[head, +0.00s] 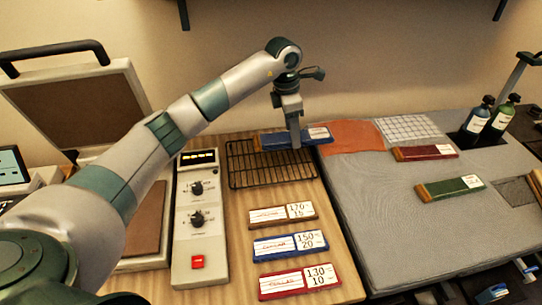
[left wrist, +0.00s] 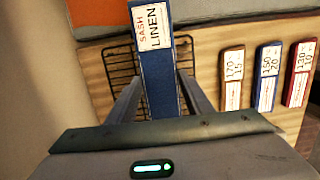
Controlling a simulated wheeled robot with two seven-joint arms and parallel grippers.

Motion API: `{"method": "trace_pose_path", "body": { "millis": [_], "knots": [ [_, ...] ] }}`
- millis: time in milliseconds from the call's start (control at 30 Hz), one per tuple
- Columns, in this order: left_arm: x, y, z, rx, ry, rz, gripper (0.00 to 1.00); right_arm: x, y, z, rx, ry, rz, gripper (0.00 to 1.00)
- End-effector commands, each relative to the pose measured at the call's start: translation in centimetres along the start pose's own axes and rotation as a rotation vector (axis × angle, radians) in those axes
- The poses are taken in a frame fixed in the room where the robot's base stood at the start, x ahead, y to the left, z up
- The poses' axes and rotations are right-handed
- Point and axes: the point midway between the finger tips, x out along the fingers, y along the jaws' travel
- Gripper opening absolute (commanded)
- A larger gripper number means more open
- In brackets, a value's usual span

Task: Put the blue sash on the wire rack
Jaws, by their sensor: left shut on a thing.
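The blue sash (head: 272,140) is a flat dark-blue bar with a white label at one end. It is in my left gripper (head: 296,143), whose fingers are shut on it. The sash is over the back part of the black wire rack (head: 262,178); I cannot tell whether it touches the wires. In the left wrist view the sash (left wrist: 159,85) runs lengthwise between the fingers, its label reading "SASH LINEN", with the rack (left wrist: 120,68) behind it. My right gripper is not in view.
Brown (head: 268,216), blue (head: 272,247) and red (head: 282,284) labelled bars lie in front of the rack. A control box (head: 201,250) stands left of it. A red bar (head: 423,153) and a green bar (head: 448,189) lie on the grey surface (head: 375,220) at right. Two bottles stand behind.

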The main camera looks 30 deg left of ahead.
Motion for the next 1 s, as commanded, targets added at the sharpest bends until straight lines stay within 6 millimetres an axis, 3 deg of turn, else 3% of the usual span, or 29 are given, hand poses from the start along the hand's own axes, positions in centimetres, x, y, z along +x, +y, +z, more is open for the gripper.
{"method": "trace_pose_path", "body": {
  "millis": [33, 400, 1000],
  "knots": [
    [0.1, -0.3, -1.0, 0.000, 0.003, -0.002, 0.23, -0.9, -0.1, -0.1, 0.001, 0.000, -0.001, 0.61],
    [2.6, -2.1, -6.4, 0.001, 0.002, -0.002, 0.23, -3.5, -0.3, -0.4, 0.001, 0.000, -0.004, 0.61],
    [3.7, -2.4, -7.4, 0.001, 0.001, -0.002, 0.23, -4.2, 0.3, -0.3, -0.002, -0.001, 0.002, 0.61]
  ]
}}
